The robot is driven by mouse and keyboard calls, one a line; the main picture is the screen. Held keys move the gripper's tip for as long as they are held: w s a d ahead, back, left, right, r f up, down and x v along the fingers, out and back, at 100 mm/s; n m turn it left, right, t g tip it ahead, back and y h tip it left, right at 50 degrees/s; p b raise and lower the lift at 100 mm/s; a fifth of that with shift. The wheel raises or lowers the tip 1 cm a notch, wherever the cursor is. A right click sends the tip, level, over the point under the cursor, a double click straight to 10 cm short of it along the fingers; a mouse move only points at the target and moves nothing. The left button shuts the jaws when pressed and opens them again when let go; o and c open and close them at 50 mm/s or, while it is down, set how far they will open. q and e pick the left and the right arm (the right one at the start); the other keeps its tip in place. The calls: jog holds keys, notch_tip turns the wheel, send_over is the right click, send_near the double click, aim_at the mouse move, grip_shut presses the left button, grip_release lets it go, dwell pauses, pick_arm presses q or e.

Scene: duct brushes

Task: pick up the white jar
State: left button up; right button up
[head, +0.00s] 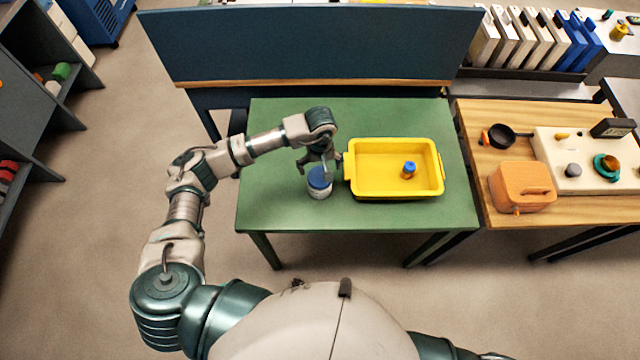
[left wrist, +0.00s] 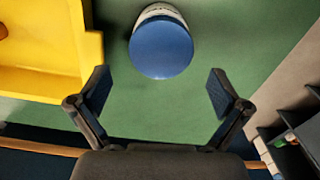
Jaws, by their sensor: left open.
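The white jar (head: 319,190) with a blue lid stands upright on the green table, left of the yellow tray. In the left wrist view its round blue lid (left wrist: 161,48) fills the upper middle, with a little of the white body showing above it. My left gripper (head: 319,165) is above and just behind the jar in the head view. In the left wrist view the gripper's two fingers (left wrist: 160,90) are spread wide, with empty space between them, and the lid lies beyond the fingertips. My right gripper does not show.
The yellow tray (head: 395,194) sits close right of the jar, with a small orange bottle with a blue cap (head: 408,170) inside. A dark blue panel (head: 310,45) stands behind the green table (head: 270,210). A wooden table (head: 480,180) with an orange case (head: 522,187) is on the right.

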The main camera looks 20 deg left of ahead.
aim_at(320, 182)
pick_arm(q)
jog(key=f, duration=0.4)
jog(key=f+p, duration=0.1)
jog(key=f, duration=0.3)
jog(key=shift+s+f, duration=0.2)
jog(key=shift+f, duration=0.2)
jog(key=c, duration=1.2)
